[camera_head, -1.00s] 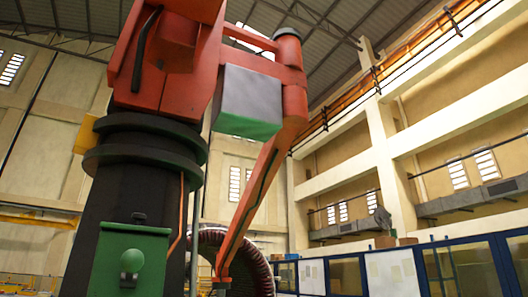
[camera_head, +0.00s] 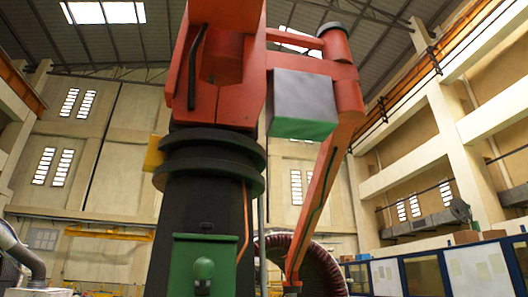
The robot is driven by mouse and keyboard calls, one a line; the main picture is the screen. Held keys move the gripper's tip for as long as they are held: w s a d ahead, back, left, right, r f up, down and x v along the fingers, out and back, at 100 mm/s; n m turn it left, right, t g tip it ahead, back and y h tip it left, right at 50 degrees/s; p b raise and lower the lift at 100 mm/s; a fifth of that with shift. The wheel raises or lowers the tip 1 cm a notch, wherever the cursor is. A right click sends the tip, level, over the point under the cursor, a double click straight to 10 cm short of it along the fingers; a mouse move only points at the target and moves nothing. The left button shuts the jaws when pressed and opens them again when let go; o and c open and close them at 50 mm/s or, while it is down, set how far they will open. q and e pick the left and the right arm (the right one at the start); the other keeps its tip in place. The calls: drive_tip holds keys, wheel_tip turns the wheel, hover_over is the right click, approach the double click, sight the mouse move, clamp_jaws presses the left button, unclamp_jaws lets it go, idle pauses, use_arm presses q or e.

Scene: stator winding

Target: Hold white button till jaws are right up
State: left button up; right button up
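No white button shows in the head view. No jaws can be made out for sure. A large orange machine arm (camera_head: 215,85) stands on a dark column (camera_head: 203,215) in the middle. Its long orange link (camera_head: 322,190) slopes down to the left, and its lower end (camera_head: 292,287) is at the bottom edge, too small to read. Neither of my grippers is in view.
A large ring with dark red ribs (camera_head: 318,268) stands behind the link. Blue-framed glazed panels (camera_head: 425,275) run along the right. A grey bent pipe (camera_head: 22,252) is at the far left. The floor is out of view.

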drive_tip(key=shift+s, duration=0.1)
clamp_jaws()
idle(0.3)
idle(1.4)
